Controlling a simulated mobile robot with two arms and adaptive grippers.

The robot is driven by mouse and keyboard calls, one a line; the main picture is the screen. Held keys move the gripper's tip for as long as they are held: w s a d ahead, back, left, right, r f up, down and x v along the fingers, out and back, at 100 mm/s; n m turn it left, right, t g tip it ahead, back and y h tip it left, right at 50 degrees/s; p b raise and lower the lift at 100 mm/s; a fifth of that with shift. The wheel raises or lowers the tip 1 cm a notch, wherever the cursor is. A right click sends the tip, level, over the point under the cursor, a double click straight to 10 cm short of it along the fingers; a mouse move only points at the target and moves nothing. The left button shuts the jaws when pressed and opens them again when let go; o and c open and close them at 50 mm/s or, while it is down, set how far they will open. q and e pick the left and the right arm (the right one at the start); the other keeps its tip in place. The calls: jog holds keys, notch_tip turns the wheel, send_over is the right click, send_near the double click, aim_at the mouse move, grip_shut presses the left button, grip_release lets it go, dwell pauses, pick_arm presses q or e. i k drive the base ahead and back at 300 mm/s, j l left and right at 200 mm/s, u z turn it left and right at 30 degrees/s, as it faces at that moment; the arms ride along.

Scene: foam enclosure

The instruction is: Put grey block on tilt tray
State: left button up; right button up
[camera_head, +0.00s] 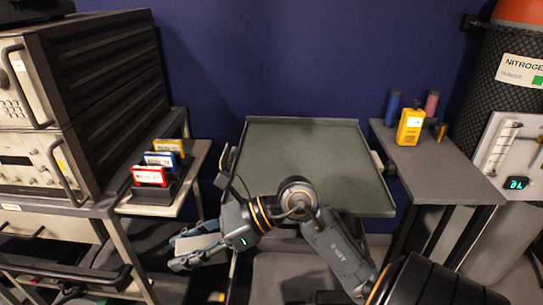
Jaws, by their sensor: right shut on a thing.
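The tilt tray (305,150) is a dark grey-green panel with a raised rim in the middle of the view, and its surface is empty. My right arm reaches across the tray's front edge from the lower right. My right gripper (182,251) points left, in front of and to the left of the tray. It is shut on the grey block (199,244), a light grey piece between its fingers; the fingers hide part of it. The block is apart from the tray. My left gripper is not in view.
On the left, a small shelf (140,208) holds red, blue and yellow cased devices beside rack instruments (60,100). On the right, a side table (455,175) carries a yellow meter (410,127) and small cylinders. A nitrogen tank (490,90) stands far right.

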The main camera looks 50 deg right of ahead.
aim_at(276, 134)
jog(key=i+j+z, duration=0.2)
jog(key=z, duration=0.2)
jog(key=i+j+z, duration=0.1)
jog(key=j+z, duration=0.25)
jog(key=i+j+z, duration=0.1)
jog(key=j+z, duration=0.3)
